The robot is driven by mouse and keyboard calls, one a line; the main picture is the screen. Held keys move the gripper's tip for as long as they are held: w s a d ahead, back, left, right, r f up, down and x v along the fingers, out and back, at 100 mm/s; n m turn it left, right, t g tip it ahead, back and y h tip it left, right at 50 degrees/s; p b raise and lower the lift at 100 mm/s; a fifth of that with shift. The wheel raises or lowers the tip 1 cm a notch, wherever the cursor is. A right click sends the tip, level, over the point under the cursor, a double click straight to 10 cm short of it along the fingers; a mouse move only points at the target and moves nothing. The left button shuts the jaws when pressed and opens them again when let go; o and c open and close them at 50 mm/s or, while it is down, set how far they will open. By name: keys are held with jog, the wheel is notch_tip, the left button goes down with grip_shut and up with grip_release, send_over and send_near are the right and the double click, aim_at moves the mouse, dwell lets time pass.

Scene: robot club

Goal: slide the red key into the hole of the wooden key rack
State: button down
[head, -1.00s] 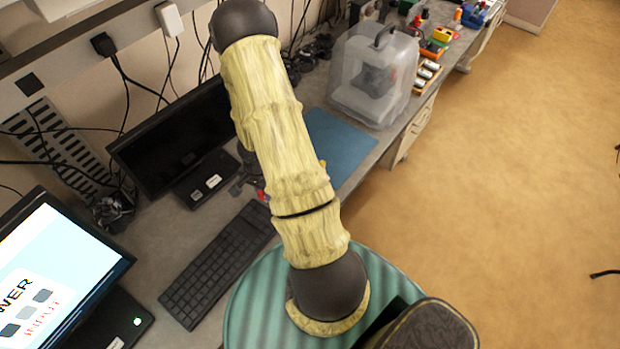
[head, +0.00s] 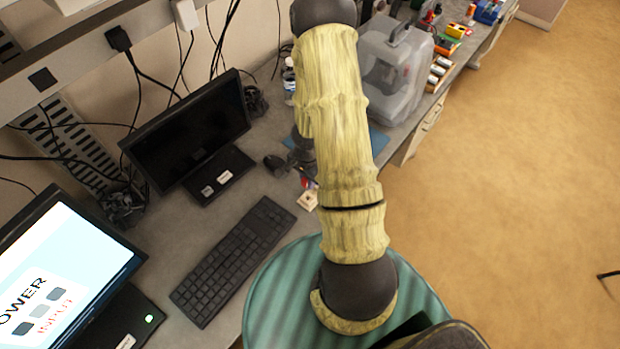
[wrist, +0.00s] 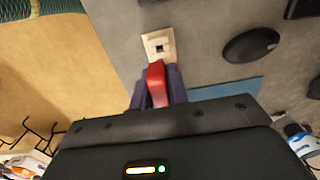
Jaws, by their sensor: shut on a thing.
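The red key (wrist: 156,80) is held between the two dark fingers of my gripper (wrist: 158,90) in the wrist view, its red end sticking out toward the rack. The wooden key rack (wrist: 150,39) is a small pale block on the grey desk, with a dark square hole in it. The key's end appears just below the rack in the picture; whether they touch is unclear. In the head view the rack (head: 308,200) shows beside my arm, with a bit of red just above it. My arm hides most of the gripper there.
A black mouse (wrist: 252,45) lies right of the rack in the wrist view. In the head view a keyboard (head: 232,260) lies to the left, with a monitor (head: 190,135) behind it. A blue mat (head: 378,140) and a clear-cased machine (head: 393,75) are beyond my arm.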

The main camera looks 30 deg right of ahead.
aim_at(308, 190)
jog(key=shift+f, duration=0.1)
jog(key=shift+f+b, duration=1.9)
jog(key=shift+b, duration=0.3)
jog(key=shift+f+b, duration=0.8)
jog(key=shift+f, duration=0.4)
dwell(0.9)
jog(key=c, duration=0.9)
grip_release()
jog(key=shift+r, duration=0.15)
jog(key=shift+r+p, duration=3.4)
jog(key=shift+p, duration=0.25)
